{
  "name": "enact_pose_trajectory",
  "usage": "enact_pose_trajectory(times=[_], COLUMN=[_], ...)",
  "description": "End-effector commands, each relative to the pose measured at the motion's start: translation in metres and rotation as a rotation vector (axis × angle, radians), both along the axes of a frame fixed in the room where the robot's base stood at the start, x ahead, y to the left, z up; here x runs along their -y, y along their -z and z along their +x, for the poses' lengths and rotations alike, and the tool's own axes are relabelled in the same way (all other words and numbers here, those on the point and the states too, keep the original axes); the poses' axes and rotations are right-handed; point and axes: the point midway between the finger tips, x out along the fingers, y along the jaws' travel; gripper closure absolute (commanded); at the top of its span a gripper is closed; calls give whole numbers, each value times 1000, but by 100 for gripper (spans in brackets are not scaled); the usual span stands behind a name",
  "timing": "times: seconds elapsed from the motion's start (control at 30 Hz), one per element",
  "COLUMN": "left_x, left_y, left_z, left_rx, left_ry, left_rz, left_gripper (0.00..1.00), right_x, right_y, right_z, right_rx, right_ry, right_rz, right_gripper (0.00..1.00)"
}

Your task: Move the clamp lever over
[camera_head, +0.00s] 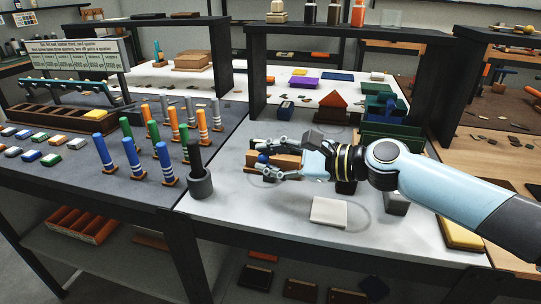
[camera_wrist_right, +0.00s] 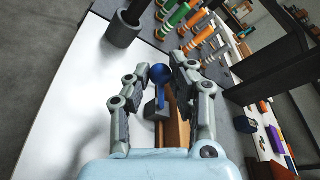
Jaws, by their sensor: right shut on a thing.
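The clamp lever shows in the wrist view as a blue ball knob (camera_wrist_right: 160,73) on a short blue stem above a dark grey block (camera_wrist_right: 153,110). In the head view the blue knob (camera_head: 262,158) sits between the fingers of my right gripper (camera_head: 258,161). The right gripper (camera_wrist_right: 162,76) is shut on the lever, one finger on each side of the knob. A brown wooden block (camera_head: 288,161) lies beside the lever, partly hidden by the fingers. Much of the clamp's base is hidden by my gripper. My left gripper is not in view.
A dark grey cup holding a black rod (camera_head: 200,185) stands to the left. Several striped, coloured pegs (camera_head: 130,158) stand farther left. A white block (camera_head: 329,212) lies in front of my arm. A green bin (camera_head: 389,140) is behind it.

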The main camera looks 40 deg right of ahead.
Motion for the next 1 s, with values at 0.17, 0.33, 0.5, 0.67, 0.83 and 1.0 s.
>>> enact_pose_trajectory(times=[0.17, 0.33, 0.5, 0.67, 0.83, 1.0], left_x=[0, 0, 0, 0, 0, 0], left_y=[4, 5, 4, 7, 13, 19], left_z=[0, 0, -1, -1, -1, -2], left_rx=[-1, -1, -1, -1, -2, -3], left_ry=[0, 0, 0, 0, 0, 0], left_rz=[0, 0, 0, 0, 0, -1], left_gripper=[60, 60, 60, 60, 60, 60], right_x=[-6, -9, -8, -9, -13, -17], right_y=[12, 14, 14, 16, 27, 36], right_z=[-7, -9, -9, -9, -13, -16], right_rx=[-6, -5, -5, -4, -6, -7], right_ry=[1, 1, 1, 1, 1, 1], right_rz=[1, -1, -2, -1, 0, 0], right_gripper=[97, 97, 98, 98, 95, 91])
